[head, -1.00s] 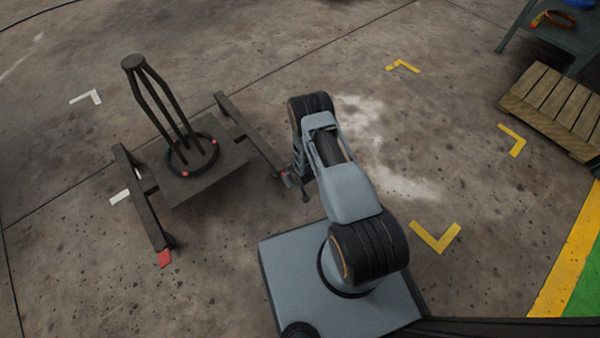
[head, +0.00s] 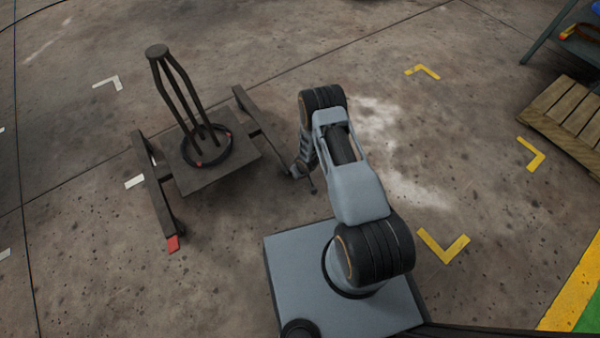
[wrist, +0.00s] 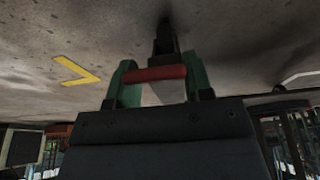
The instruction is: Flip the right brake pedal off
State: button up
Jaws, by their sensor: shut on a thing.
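The capstan drum (head: 183,105) is a dark upright frame of bars on a square base plate (head: 215,172). A long dark beam flanks it on each side. The left beam (head: 157,190) ends in a red pedal (head: 173,244). The right beam (head: 262,130) runs down to my gripper (head: 303,172), which hides its near end in the head view. In the wrist view, a red bar, the right brake pedal (wrist: 155,73), lies across between the green fingers of my gripper (wrist: 160,82). The gripper is shut on it. A dark arm extends beyond the bar.
Yellow corner marks (head: 443,245) and white marks (head: 107,83) lie on the open concrete floor. A wooden pallet (head: 565,115) stands at the right, near a table (head: 560,40) at the upper right.

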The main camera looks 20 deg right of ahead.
jog(key=o, duration=1.3)
jog(key=p+v, duration=0.5)
jog(key=v, duration=0.8)
jog(key=shift+s+r+p, duration=0.15)
jog(key=shift+r+p, duration=0.2)
notch_tip(320, 180, up, 41)
jog(key=d+m+h+p, duration=0.2)
jog(key=p, duration=1.3)
jog(key=shift+m+y, duration=0.5)
jog(key=shift+m, duration=0.3)
jog(key=s+p+v, duration=0.2)
jog(key=p+v, duration=0.2)
jog(key=v, duration=0.7)
jog(key=s+a+f+p+v, duration=0.1)
jog(key=p+v, duration=0.4)
jog(key=v, duration=0.6)
jog(key=s+a+p+v, duration=0.1)
jog(key=s+p+v, duration=0.2)
jog(key=v, duration=0.8)
jog(key=shift+a+p, duration=0.15)
jog(key=shift+p, duration=1)
